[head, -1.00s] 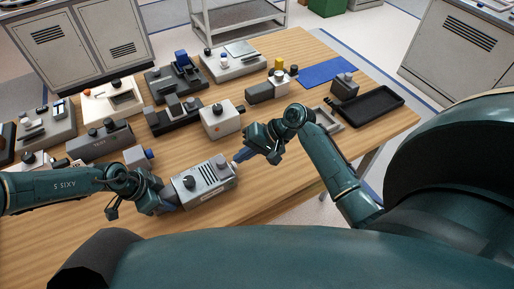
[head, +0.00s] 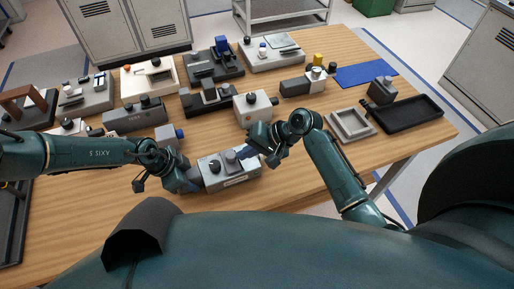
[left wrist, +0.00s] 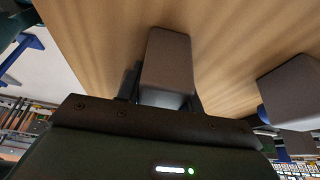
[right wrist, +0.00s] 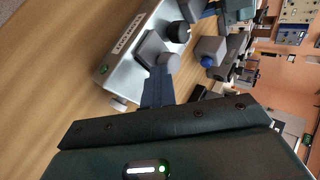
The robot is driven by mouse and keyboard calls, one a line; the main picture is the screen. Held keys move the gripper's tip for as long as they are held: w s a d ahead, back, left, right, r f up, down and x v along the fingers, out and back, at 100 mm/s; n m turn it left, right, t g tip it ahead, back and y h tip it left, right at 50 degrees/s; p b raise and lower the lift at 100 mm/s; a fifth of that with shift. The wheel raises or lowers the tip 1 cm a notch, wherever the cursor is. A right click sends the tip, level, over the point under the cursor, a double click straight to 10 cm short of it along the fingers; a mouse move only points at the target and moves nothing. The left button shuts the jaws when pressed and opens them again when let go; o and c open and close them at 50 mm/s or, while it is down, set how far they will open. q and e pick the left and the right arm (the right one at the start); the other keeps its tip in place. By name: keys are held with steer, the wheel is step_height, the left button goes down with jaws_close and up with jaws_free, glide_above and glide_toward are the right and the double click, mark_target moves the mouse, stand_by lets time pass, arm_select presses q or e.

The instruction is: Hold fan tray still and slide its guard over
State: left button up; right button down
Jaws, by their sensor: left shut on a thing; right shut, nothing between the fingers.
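The fan tray (head: 240,174) is a light grey box on the near part of the table, with a black knob (head: 214,166) on top. Its guard (head: 230,160) is a dark grey plate with a round grey knob, lying on the tray top beside the black knob; the guard also shows in the right wrist view (right wrist: 150,48). My left gripper (head: 196,177) is shut on the tray's left end, seen as a grey block (left wrist: 168,62) between the fingers in the left wrist view. My right gripper (head: 249,153) is shut and empty, its fingertips against or very near the guard's knob.
A grey box with a blue knob (head: 170,136) stands just behind the left gripper. Several other units fill the back. A black tray (head: 411,112) lies at right. The table front is clear.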

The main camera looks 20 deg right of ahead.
arm_select(q)
steer(key=shift+d, duration=0.15)
arm_select(e)
steer(key=shift+s+a, duration=0.15)
steer(key=shift+s+d, duration=0.1)
steer(key=shift+d, duration=0.15)
steer(key=d+f+v, duration=0.1)
steer(key=v, duration=1.1)
steer(key=shift+s+d, duration=0.3)
steer(key=shift+d, duration=0.25)
